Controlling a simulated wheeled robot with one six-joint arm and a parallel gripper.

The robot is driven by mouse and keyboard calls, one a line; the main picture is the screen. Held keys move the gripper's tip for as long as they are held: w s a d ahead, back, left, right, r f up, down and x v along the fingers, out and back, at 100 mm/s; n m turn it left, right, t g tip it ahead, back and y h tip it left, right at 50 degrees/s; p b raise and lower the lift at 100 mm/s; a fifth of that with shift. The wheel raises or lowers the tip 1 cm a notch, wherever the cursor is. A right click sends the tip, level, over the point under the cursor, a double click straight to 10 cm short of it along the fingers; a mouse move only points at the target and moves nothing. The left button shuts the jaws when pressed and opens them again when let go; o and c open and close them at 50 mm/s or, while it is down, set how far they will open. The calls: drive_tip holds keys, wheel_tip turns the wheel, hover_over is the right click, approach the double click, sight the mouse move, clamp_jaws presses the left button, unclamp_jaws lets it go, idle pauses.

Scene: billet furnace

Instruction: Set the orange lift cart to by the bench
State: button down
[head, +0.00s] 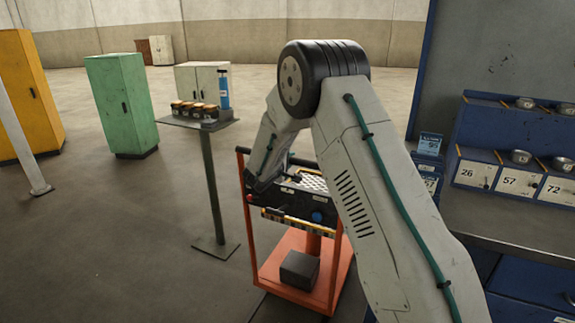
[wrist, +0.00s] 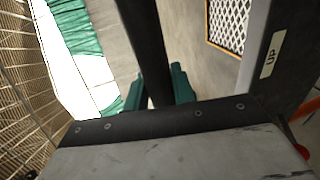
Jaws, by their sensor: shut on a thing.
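The orange lift cart (head: 273,268) stands upright on the floor in the middle of the head view, with a dark block (head: 300,268) on its low deck. Its upper part carries a dark panel with a blue knob and a perforated plate, partly behind my arm. My gripper (wrist: 157,92) shows in the wrist view with teal finger pads on both sides of a dark bar (wrist: 145,45), shut on it. The bar appears to be the cart's handle. In the head view the fingers are hidden. The bench (head: 510,226) stands right of the cart, partly behind my arm.
A small stand (head: 206,170) with several orange-topped items and a blue bottle is close left of the cart. A green cabinet (head: 122,100) and a yellow cabinet (head: 28,85) stand farther left. Open floor lies at the front left.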

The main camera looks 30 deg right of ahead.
drive_tip(key=shift+w+d, duration=0.25)
drive_tip(key=shift+d, duration=0.1)
drive_tip(key=c, duration=1.2)
unclamp_jaws()
drive_tip(key=shift+s, duration=0.1)
drive_tip(key=v, duration=0.7)
drive_tip(key=shift+s+a+r, duration=0.15)
drive_tip(key=shift+a, duration=0.1)
